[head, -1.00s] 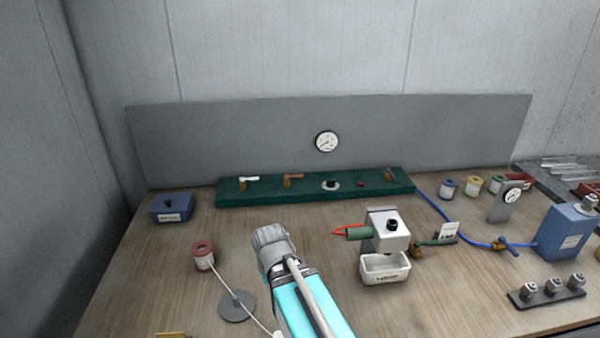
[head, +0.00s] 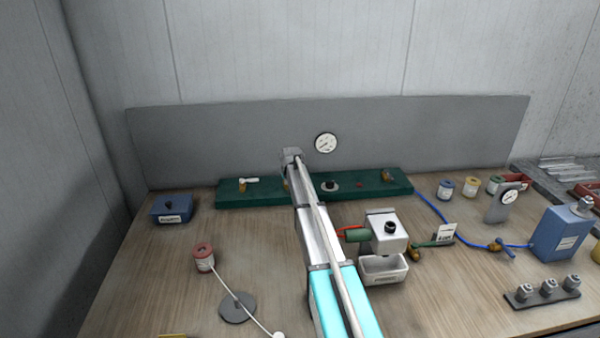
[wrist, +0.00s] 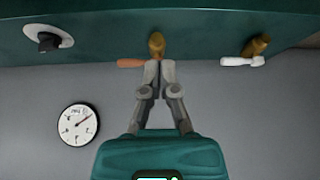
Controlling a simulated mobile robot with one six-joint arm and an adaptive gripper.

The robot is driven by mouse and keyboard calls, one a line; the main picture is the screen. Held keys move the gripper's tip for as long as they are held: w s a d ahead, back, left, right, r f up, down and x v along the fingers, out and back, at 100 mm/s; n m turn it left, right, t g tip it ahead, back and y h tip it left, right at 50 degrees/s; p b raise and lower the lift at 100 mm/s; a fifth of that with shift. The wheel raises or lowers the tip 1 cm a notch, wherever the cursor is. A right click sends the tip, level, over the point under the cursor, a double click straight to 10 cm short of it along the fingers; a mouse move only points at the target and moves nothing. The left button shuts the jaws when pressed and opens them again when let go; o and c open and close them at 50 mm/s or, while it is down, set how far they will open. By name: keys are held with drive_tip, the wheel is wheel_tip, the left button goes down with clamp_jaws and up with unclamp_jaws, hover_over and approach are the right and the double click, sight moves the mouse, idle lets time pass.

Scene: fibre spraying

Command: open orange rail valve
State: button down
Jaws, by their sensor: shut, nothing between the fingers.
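The orange rail valve shows in the wrist view with a brass body (wrist: 156,45) on the green rail (wrist: 95,45) and an orange lever (wrist: 130,62) pointing left, along the rail. My gripper (wrist: 156,72) is shut and empty, with its fingertips right at the valve, beside the inner end of the lever. I cannot tell whether they touch it. In the head view my arm reaches to the rail (head: 235,197) and hides most of this valve, with only a bit of brass (head: 286,184) showing.
A white-lever valve (wrist: 242,60) sits to the right in the wrist view, and a black knob (wrist: 48,41) to the left. A pressure gauge (head: 326,143) is on the grey back panel (head: 420,140). A white machine (head: 385,232) stands right of my arm.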

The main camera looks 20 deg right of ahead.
drive_tip(key=shift+m+t+h, duration=0.3)
drive_tip(key=shift+t+h, duration=0.1)
drive_tip(key=shift+t, duration=0.3)
drive_tip(key=w+d, duration=0.3)
drive_tip(key=w+d+r, duration=0.1)
drive_tip(key=w+d, duration=0.2)
drive_tip(key=w+d+r, duration=0.1)
drive_tip(key=w+d, duration=0.2)
drive_tip(key=w, duration=0.1)
drive_tip(key=shift+d, duration=0.25)
drive_tip(key=shift+w, duration=0.1)
drive_tip(key=b+x, duration=0.7)
drive_tip(key=x, duration=0.3)
drive_tip(key=shift+a+f+b, duration=0.1)
drive_tip(key=shift+b, duration=0.25)
drive_tip(key=shift+s+a, duration=0.25)
drive_tip(key=shift+s, duration=0.75)
drive_tip(key=shift+s+a, duration=0.3)
drive_tip(key=shift+s, duration=0.75)
drive_tip(key=shift+d, duration=0.65)
drive_tip(key=shift+a, duration=0.45)
drive_tip(key=shift+s, duration=0.1)
